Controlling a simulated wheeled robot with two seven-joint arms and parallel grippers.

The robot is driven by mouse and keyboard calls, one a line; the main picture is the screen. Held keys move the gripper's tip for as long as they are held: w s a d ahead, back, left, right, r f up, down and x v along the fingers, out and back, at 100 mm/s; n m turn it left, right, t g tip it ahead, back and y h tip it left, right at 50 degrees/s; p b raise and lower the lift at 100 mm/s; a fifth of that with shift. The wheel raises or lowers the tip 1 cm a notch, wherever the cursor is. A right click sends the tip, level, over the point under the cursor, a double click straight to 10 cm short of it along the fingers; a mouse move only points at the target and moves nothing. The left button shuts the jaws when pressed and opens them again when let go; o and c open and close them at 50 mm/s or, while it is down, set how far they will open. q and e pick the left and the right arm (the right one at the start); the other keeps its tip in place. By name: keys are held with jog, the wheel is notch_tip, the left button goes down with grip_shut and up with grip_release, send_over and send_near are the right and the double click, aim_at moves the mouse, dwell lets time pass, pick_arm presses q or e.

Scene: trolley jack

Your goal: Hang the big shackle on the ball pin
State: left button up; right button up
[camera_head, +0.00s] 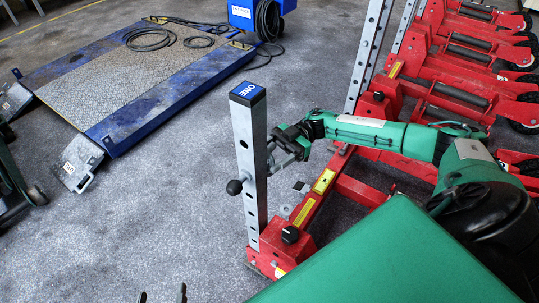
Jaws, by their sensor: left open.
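A metal post (250,160) with holes and a blue cap stands upright on a red base. A black ball (234,187), which looks like the ball pin, sticks out from its left side. My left gripper (163,295) shows only as two dark, parted fingertips at the bottom edge, with nothing visible between them. My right gripper (288,145) is beside the post's right side, higher than the ball, partly hidden by the post. Grey metal shows at its jaws; I cannot tell whether this is fingers or a shackle. I cannot make out the big shackle clearly.
A red lift frame (320,195) with a black knob (290,235) runs behind the post. Red jacks (470,60) line the upper right. A blue-edged ramp platform (150,70) lies upper left. A green surface (385,260) fills the lower right. Grey floor left of the post is clear.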

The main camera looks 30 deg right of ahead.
jog(key=o, duration=1.3)
pick_arm(q)
jog(key=shift+w+r, duration=0.2)
jog(key=shift+w, duration=0.05)
pick_arm(e)
jog(key=shift+o, duration=0.2)
pick_arm(q)
jog(key=shift+s+f, duration=0.15)
jog(key=shift+s, duration=0.05)
pick_arm(e)
jog(key=w+d, duration=0.2)
jog(key=d, duration=1.1)
jog(key=shift+d, duration=0.35)
pick_arm(q)
jog(key=shift+w, duration=0.1)
pick_arm(e)
jog(key=shift+s, duration=0.1)
